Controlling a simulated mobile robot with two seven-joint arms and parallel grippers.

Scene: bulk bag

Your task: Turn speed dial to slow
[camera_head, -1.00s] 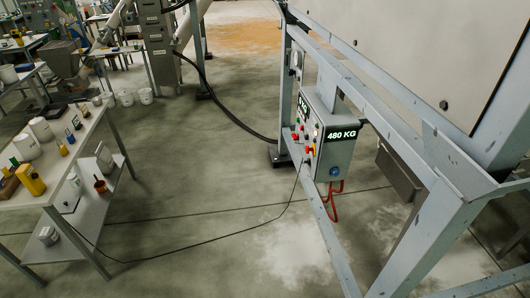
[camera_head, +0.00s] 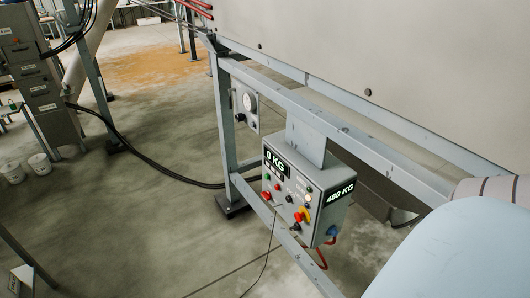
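A grey control box (camera_head: 330,222) hangs from the pale blue steel frame near the middle of the head view. Its front panel carries a display (camera_head: 274,160) reading 0 KG, and a second display (camera_head: 340,193) on its right side reads 480 KG. Small knobs, lamps and buttons sit on the front, among them a red and yellow control (camera_head: 302,215). Dark round knobs show there too, but the labels are too small to read, so I cannot tell which is the speed dial or where it points. Neither of my grippers is in view.
The steel frame (camera_head: 225,130) stands around the box, with a beam above it and a large panel (camera_head: 320,40) higher up. A gauge plate (camera_head: 246,108) is fixed to the left post. A dark hose (camera_head: 150,163) lies on the floor. Open floor lies to the left.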

